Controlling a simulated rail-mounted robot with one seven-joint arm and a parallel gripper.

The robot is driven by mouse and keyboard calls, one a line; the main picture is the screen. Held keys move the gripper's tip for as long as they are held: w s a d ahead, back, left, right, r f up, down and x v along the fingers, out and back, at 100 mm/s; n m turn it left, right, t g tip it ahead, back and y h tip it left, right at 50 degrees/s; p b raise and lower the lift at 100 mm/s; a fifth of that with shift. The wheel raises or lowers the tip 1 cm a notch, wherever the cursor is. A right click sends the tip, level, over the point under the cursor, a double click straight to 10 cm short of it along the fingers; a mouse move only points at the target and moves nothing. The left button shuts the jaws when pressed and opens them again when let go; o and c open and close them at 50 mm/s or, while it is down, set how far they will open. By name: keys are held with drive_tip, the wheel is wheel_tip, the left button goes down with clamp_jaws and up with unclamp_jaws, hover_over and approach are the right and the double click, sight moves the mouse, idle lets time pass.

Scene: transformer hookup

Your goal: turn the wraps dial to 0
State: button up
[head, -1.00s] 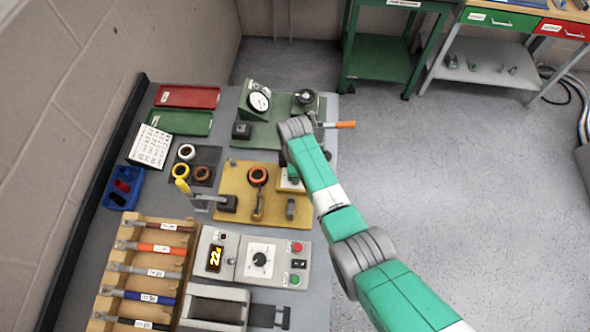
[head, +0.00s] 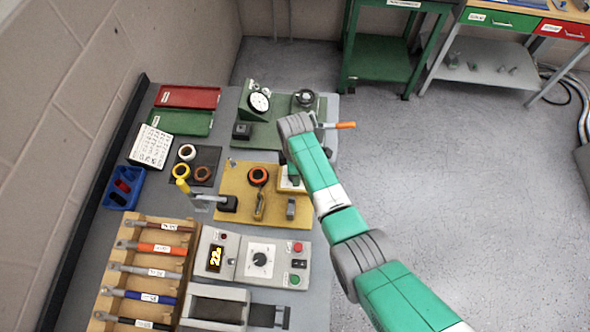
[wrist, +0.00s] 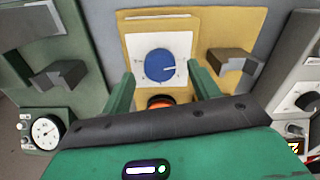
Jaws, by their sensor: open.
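A round blue dial (wrist: 158,64) sits on a square white plate with small marks, on a yellow board. I take it for the wraps dial; its lettering is too small to read. A short white line on it points right. My gripper (wrist: 161,70) is open, its two green fingers on either side of the plate's lower part in the wrist view; I cannot tell whether they touch anything. In the head view my arm covers the blue dial, and only an edge of its white plate (head: 285,181) shows on the yellow board (head: 235,182).
An orange ring (head: 258,175) is on the same board, left of my gripper. A grey panel with a display and another dial (head: 260,258) lies nearer. A green gauge stand (head: 262,136) is beyond. Tools lie in a wooden rack (head: 127,257) at left. Open floor is to the right.

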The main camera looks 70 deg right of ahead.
wheel_tip(320, 180, up, 6)
drive_tip(key=shift+r, duration=0.2)
idle(0.5)
drive_tip(key=w+a+r+m+t+h+p, duration=0.15)
drive_tip(key=w+a+r+t, duration=0.4)
drive_tip(key=w+r, duration=0.7)
drive_tip(key=w+a+r+m+t+h+p, duration=0.1)
drive_tip(key=w+a+r+t+h+p, duration=0.2)
drive_tip(key=w+a+r, duration=0.85)
drive_tip(key=a+r+t, duration=0.3)
drive_tip(key=a+r, duration=0.1)
drive_tip(key=r, duration=0.7)
drive_tip(key=a+r+t, duration=0.3)
drive_tip(key=r+t, duration=0.1)
drive_tip(key=r, duration=0.7)
drive_tip(key=s+a+r+m+t+y+p, duration=0.1)
drive_tip(key=s+a+r+t, duration=0.2)
drive_tip(key=s+a+r, duration=0.2)
drive_tip(key=s+a+r+m+t+y+p, duration=0.1)
drive_tip(key=s+a+r+t+y, duration=0.1)
drive_tip(key=s+a+r, duration=0.4)
drive_tip(key=s+a+r+m+t+y, duration=0.1)
drive_tip(key=s+a+r+t, duration=0.3)
drive_tip(key=r, duration=1)
drive_tip(key=s+a+y, duration=0.1)
drive_tip(key=s+a, duration=0.1)
drive_tip(key=a, duration=0.1)
drive_tip(key=shift+s+a+p, duration=0.25)
drive_tip(key=shift+p, duration=0.15)
